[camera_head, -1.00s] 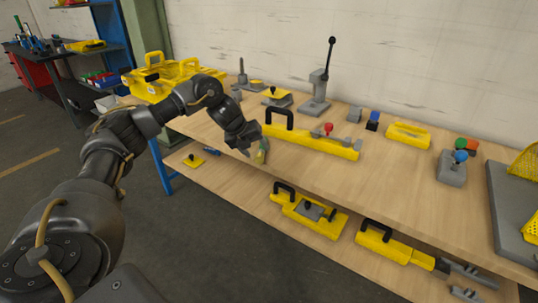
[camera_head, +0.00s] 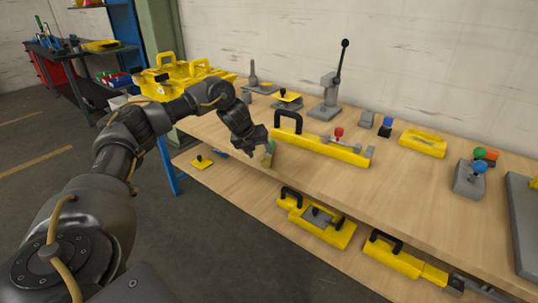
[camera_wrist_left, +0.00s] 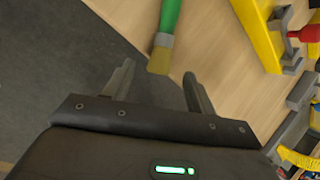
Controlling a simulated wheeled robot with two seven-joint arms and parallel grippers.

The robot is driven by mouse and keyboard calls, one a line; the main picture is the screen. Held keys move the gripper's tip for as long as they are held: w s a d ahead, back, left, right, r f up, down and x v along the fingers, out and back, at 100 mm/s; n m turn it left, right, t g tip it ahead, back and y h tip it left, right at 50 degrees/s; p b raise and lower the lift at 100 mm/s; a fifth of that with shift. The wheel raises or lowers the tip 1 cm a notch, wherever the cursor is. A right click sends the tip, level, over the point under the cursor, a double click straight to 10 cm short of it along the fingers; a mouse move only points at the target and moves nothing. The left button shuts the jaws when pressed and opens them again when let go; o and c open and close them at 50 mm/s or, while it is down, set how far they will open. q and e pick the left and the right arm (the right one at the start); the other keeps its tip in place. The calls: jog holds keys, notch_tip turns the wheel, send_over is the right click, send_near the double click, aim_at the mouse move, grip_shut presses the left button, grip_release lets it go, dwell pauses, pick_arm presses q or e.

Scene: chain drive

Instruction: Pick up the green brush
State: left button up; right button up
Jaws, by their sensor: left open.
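The green brush (camera_wrist_left: 169,20) shows at the top of the left wrist view, with its green handle running out of the picture and its tan bristle end (camera_wrist_left: 161,56) toward me. In the head view the brush (camera_head: 269,153) is at the front edge of the upper tabletop, partly hidden by my gripper. My left gripper (camera_wrist_left: 157,78) is open and empty, its fingers on either side of the space just short of the bristle end. In the head view the left gripper (camera_head: 257,150) is beside the brush. My right gripper is not in view.
A long yellow tool with a black handle (camera_head: 320,147) lies just right of the brush on the workbench (camera_head: 430,195). Yellow cases (camera_head: 180,80) stand at the back left. A lower shelf (camera_head: 235,187) holds more yellow tools. A lever press (camera_head: 328,95) stands behind.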

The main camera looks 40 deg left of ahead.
aim_at(265, 158)
pick_arm(q)
jog(key=x, duration=0.4)
jog(key=shift+w+f, duration=0.1)
jog(key=shift+f, duration=0.25)
jog(key=shift+w+d+f, duration=0.1)
jog(key=shift+w+f, duration=0.05)
jog(key=shift+f, duration=0.05)
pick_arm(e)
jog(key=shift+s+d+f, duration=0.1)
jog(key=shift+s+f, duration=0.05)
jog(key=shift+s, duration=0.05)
pick_arm(q)
jog(key=shift+c, duration=0.3)
jog(key=c, duration=1.1)
jog(key=shift+c, duration=0.2)
jog(key=shift+r, duration=0.15)
